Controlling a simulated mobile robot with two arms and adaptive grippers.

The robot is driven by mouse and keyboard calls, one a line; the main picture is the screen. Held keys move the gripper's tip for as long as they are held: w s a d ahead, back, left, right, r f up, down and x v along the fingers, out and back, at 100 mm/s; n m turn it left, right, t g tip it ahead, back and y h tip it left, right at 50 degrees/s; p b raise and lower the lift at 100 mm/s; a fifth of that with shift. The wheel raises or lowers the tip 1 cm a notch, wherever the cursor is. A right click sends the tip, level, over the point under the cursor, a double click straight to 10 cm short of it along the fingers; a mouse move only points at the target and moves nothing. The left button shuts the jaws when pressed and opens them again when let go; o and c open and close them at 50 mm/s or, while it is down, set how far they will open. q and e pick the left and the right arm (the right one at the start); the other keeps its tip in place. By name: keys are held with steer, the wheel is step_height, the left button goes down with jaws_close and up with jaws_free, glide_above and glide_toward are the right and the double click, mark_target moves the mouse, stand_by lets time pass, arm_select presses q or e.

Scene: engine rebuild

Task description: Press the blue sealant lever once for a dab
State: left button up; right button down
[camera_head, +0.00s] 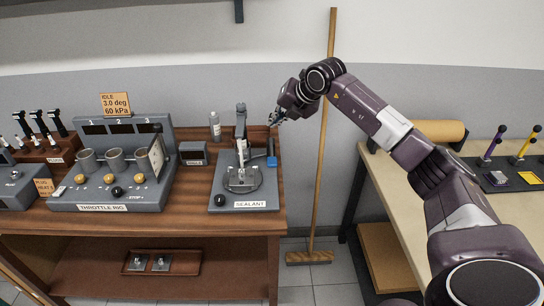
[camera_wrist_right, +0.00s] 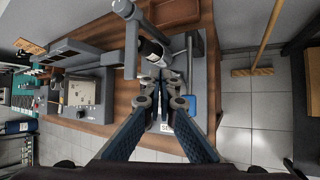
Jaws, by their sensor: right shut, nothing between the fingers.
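The sealant station is a grey plate (camera_head: 262,195) with a SEALANT label, a grey upright post (camera_head: 241,125), and a round ringed fixture (camera_head: 242,178). The small blue lever (camera_head: 271,161) sticks out at the station's right side; a blue patch that looks like it shows in the right wrist view (camera_wrist_right: 187,105), right of the fingers. My right gripper (camera_head: 277,118) is in the air, right of the post and above and behind the lever, apart from it. Its fingers (camera_wrist_right: 158,82) are shut and empty. My left gripper is out of view.
A broom (camera_head: 322,150) leans on the wall right of the wooden bench. Another table (camera_head: 405,190) is farther right.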

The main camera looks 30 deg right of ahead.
mark_target(273, 157)
steer(key=shift+f, duration=0.1)
steer(key=f+b, duration=0.2)
steer(key=f, duration=0.1)
steer(key=f+b, duration=0.4)
steer(key=f, duration=0.1)
steer(key=shift+s+a+f, duration=0.25)
steer(key=shift+s+f, duration=0.05)
stand_by(1.4)
steer(key=shift+f+b, duration=0.4)
steer(key=shift+b, duration=0.05)
steer(key=shift+s+a+f+b, duration=0.1)
steer(key=shift+f+b, duration=0.45)
steer(key=shift+f, duration=0.25)
steer(key=shift+s+a+f+b, duration=0.1)
steer(key=shift+f+b, duration=0.45)
steer(key=shift+f, duration=0.2)
stand_by(1.4)
steer(key=shift+r, duration=0.1)
steer(key=shift+w+d+r+p, duration=0.1)
steer(key=shift+r+p, duration=0.5)
steer(key=shift+r, duration=0.35)
steer(key=shift+w+d+r+p, duration=0.1)
steer(key=shift+r+p, duration=0.5)
steer(key=shift+r, duration=0.3)
steer(key=shift+w+d+r+p, duration=0.1)
steer(key=shift+w+r+p, duration=0.05)
steer(key=shift+r+p, duration=1.95)
